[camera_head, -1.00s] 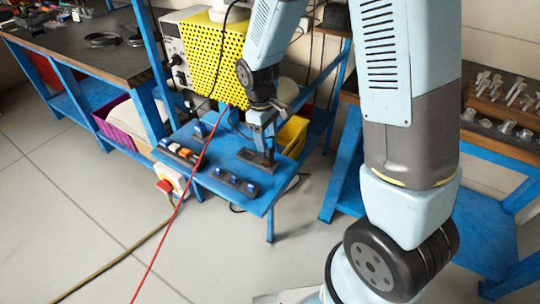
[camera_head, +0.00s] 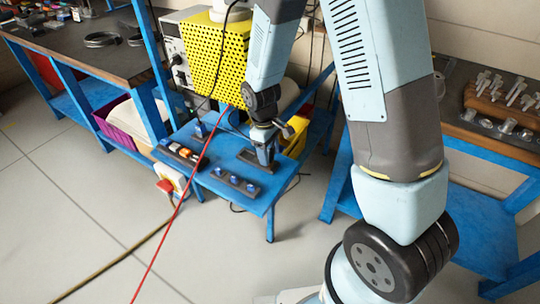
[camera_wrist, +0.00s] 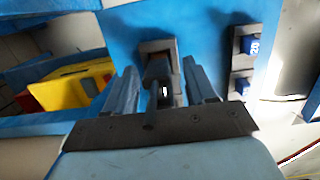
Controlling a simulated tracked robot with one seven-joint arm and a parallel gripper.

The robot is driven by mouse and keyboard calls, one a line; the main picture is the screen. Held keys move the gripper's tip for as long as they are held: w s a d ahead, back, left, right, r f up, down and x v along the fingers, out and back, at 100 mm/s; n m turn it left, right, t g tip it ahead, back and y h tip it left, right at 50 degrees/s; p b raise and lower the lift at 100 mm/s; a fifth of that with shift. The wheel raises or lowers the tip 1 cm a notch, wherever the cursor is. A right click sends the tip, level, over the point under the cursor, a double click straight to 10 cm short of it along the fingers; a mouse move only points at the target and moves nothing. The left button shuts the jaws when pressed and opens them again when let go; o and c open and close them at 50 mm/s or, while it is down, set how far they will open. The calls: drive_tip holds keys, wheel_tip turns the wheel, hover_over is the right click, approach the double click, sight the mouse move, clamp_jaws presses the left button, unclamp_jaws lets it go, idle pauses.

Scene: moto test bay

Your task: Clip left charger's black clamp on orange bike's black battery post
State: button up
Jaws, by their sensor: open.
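My gripper (camera_head: 266,158) is low over the blue bench top (camera_head: 215,180), at a dark holder near its right side. In the wrist view its two fingers (camera_wrist: 162,88) are apart, one on each side of a dark, upright clamp-like piece (camera_wrist: 160,70). This piece stands in a dark square holder (camera_wrist: 172,46) fixed to the blue top. I cannot tell whether the fingers touch it, or that it is the left charger's black clamp. The orange bike and its battery post are not in view.
Dark blocks with blue parts (camera_head: 236,183) lie along the bench's front edge. A red cable (camera_head: 182,198) crosses the bench to the floor. A yellow perforated box (camera_head: 215,55) stands behind. A yellow bin (camera_head: 294,135) is beside the gripper.

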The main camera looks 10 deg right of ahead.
idle(0.3)
drive_tip(key=c, duration=1)
drive_tip(key=shift+r, duration=0.6)
drive_tip(key=s+r, duration=0.4)
drive_tip(key=s+a+r, duration=0.1)
drive_tip(key=s+r, duration=0.3)
drive_tip(key=s, duration=0.1)
drive_tip(key=s+a+r, duration=0.1)
drive_tip(key=s+r, duration=0.2)
drive_tip(key=s, duration=0.2)
drive_tip(key=shift+r, duration=0.4)
drive_tip(key=shift+d, duration=0.1)
